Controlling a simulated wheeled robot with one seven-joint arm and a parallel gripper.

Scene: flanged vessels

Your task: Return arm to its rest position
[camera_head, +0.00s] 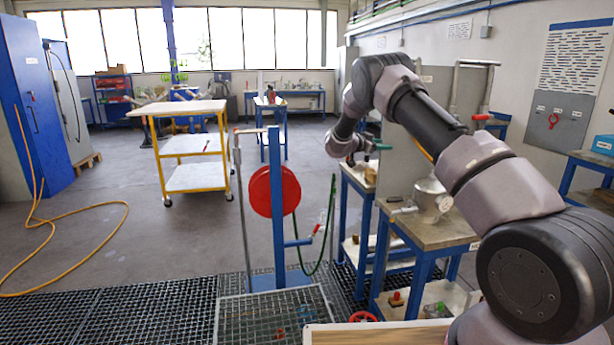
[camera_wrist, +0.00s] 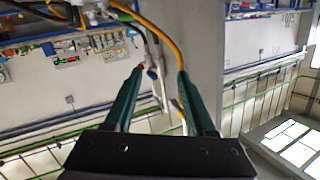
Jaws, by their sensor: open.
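My arm reaches up from the lower right of the head view, bends at a high elbow and comes down to my gripper (camera_head: 380,146). The gripper is raised in front of the workbenches, and its green fingers point to the right. In the wrist view my gripper (camera_wrist: 157,72) shows two green fingers standing well apart with nothing held between them. A metal flanged vessel (camera_head: 432,198) stands on a blue-legged bench (camera_head: 445,236) below and to the right of the gripper in the head view. My forearm passes above the vessel.
A blue stand with a red disc (camera_head: 272,191) rises left of the bench. A yellow trolley (camera_head: 190,143) stands farther back. An orange hose (camera_head: 75,208) lies on the floor near a blue cabinet (camera_head: 35,105). Open floor (camera_head: 150,235) lies between them. Floor grating (camera_head: 150,312) runs along the front.

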